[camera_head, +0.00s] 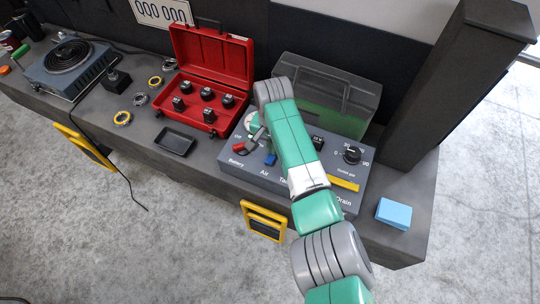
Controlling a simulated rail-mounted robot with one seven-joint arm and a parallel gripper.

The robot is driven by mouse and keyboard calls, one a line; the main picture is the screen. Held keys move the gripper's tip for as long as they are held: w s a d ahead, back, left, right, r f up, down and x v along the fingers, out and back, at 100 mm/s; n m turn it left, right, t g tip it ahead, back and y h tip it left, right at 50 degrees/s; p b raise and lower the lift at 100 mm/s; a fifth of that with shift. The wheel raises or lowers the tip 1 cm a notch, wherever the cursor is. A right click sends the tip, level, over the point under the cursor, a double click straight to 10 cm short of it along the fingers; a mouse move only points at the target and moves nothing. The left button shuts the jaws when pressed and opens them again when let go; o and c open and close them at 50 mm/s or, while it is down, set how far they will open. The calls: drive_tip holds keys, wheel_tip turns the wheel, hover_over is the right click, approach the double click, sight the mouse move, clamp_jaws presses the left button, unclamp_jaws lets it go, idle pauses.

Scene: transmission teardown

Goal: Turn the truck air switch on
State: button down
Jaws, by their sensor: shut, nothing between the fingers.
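A grey control panel (232,168) sits on the dark bench, with the labels Battery, Air and Drain along its front. A small blue switch (270,159) stands just above the Air label. A red switch (239,147) is to its left above the Battery label. My gripper (248,146) is shut and empty, low over the left part of the panel, between the red switch and the blue switch and slightly behind them. Whether it touches either switch cannot be told. My arm hides the middle of the panel. The blue switch's exact position is too small to read.
An open red case (224,58) with several dark sockets stands behind the panel's left. A black tray (176,142) lies left of the panel. A black knob (352,155) and yellow lever (343,183) are on the panel's right. A light blue block (393,213) lies farther right.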

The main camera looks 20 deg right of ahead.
wheel_tip(320, 180, up, 6)
drive_tip(key=p, duration=0.5)
drive_tip(key=shift+f, duration=0.15)
